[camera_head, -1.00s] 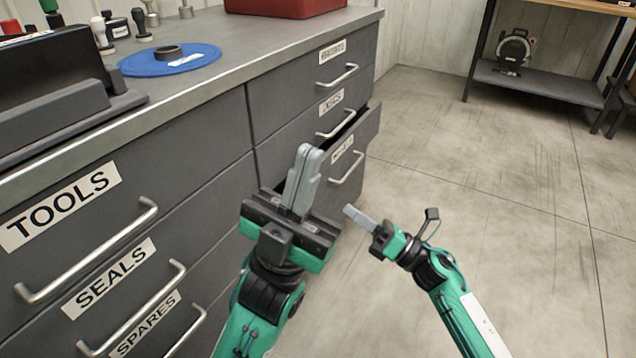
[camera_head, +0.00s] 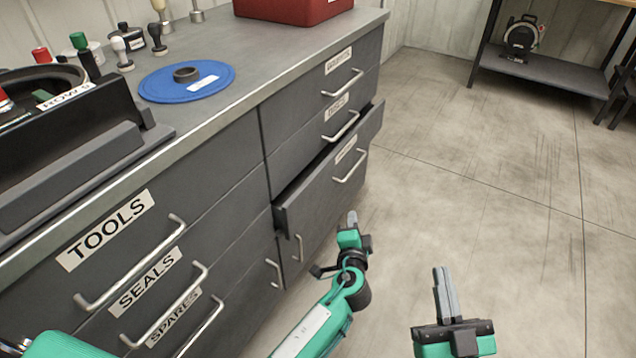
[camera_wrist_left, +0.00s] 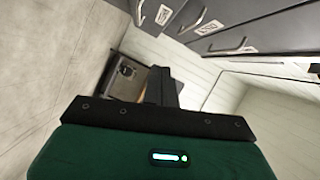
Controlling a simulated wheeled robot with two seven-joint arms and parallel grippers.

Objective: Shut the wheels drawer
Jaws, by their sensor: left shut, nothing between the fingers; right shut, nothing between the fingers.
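The wheels drawer (camera_head: 325,178) appears to be the third one down in the right column of the grey cabinet; its small label is hard to read. It stands pulled out, with its front well clear of the cabinet face and a dark gap showing above it. Its metal handle (camera_head: 350,166) faces the floor side. My left gripper (camera_head: 352,218) is shut and empty, below and in front of the drawer, apart from it. My right gripper (camera_head: 446,292) is shut and empty, over the floor to the right, fingers pointing up.
Drawers labelled TOOLS (camera_head: 130,240), SEALS and SPARES are shut in the left column. The countertop holds a blue disc (camera_head: 160,86), a red box (camera_head: 290,8) and a black tray unit (camera_head: 80,150). A shelf table (camera_head: 540,75) stands at the back right. The floor between is clear.

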